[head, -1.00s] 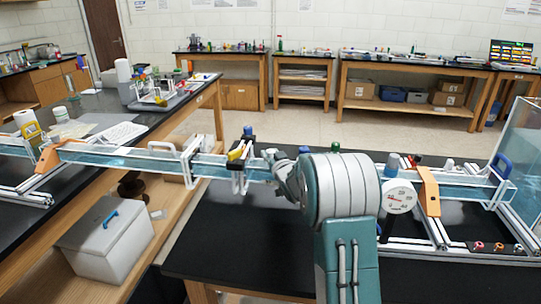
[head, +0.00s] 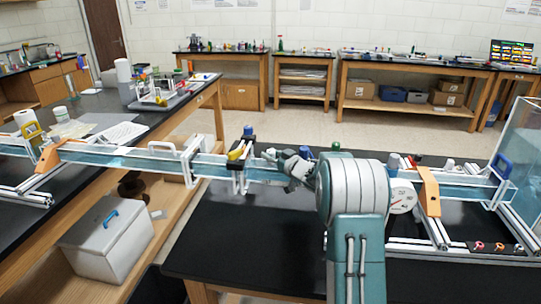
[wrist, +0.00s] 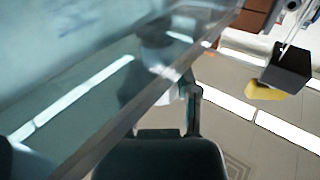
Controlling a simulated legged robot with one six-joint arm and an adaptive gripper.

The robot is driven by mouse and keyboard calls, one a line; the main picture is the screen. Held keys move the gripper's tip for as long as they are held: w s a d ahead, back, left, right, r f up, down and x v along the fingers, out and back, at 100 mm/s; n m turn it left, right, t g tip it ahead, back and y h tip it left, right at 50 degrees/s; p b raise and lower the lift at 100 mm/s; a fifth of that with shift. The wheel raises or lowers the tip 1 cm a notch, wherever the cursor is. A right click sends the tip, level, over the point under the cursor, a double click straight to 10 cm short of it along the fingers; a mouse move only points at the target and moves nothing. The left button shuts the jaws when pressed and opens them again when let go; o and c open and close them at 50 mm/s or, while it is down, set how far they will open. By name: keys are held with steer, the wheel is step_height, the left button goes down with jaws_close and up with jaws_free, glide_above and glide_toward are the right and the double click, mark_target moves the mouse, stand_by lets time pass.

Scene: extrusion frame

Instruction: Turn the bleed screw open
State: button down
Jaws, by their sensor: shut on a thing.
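A long clear flume channel with pale blue water (head: 110,157) runs across the benches. My gripper (head: 296,167) is at the channel, left of my large teal arm joint, which partly covers it. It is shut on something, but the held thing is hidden. In the wrist view a dark part of my gripper (wrist: 160,158) fills the bottom centre, and the blurred clear channel wall (wrist: 70,50) fills the left. I cannot make out the bleed screw for certain in either view. A green knob (head: 336,146) and a blue knob (head: 304,151) show just behind my arm.
A clamp stand with a yellow part (head: 237,153) and blue top straddles the channel to the left. A round dial gauge (head: 402,198) and an orange bracket (head: 429,192) stand right of my arm. The black bench top (head: 255,240) in front is clear.

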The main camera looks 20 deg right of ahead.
steer(key=shift+r, duration=0.15)
steer(key=shift+c, duration=1.7)
jaws_free()
steer(key=v, duration=1.2)
steer(key=shift+w, duration=0.1)
